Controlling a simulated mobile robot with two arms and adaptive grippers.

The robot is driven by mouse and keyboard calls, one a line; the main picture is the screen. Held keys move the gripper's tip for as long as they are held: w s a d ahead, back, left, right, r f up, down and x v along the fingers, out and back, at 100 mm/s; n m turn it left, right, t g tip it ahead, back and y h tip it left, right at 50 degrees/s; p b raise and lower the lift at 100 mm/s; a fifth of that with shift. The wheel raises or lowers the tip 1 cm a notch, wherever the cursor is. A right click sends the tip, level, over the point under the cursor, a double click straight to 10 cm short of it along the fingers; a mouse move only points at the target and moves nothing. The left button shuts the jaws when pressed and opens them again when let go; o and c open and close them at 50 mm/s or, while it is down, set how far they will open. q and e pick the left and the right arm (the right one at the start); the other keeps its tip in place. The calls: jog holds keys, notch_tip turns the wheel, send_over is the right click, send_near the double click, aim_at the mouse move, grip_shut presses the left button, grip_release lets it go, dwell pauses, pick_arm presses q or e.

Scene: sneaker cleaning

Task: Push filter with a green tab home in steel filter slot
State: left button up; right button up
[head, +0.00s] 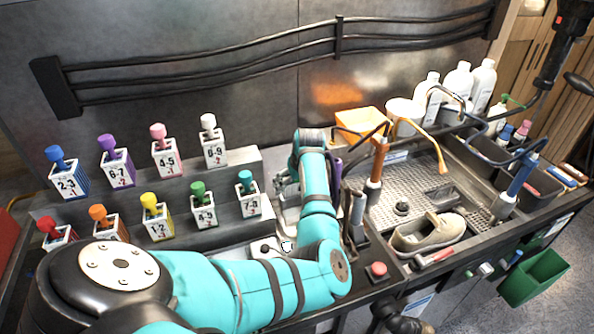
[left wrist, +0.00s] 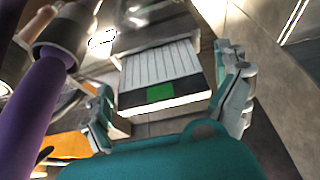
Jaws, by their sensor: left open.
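The filter (left wrist: 160,65), a white pleated block with a green tab (left wrist: 160,92) on its dark front edge, shows in the left wrist view. Its far end lies at the steel filter slot (left wrist: 150,12); its near end stands out. How deep it sits I cannot tell. My left gripper (head: 284,186) is open, its fingers on either side of the filter's near end in the left wrist view (left wrist: 172,100). I see no clear grip on it. In the head view my left arm hides the filter and most of the slot. My right gripper is not in view.
Stepped steel racks with numbered, colour-topped blocks (head: 212,148) stand left of my arm. At right, a sink tray (head: 385,205) holds a beige sneaker (head: 430,233). A red button (head: 377,270) is near the front. A purple handle (left wrist: 45,105) stands close by the left gripper.

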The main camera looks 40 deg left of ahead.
pick_arm(q)
jog(key=v, duration=1.1)
jog(key=shift+d+r, duration=0.2)
jog(key=shift+r, duration=0.15)
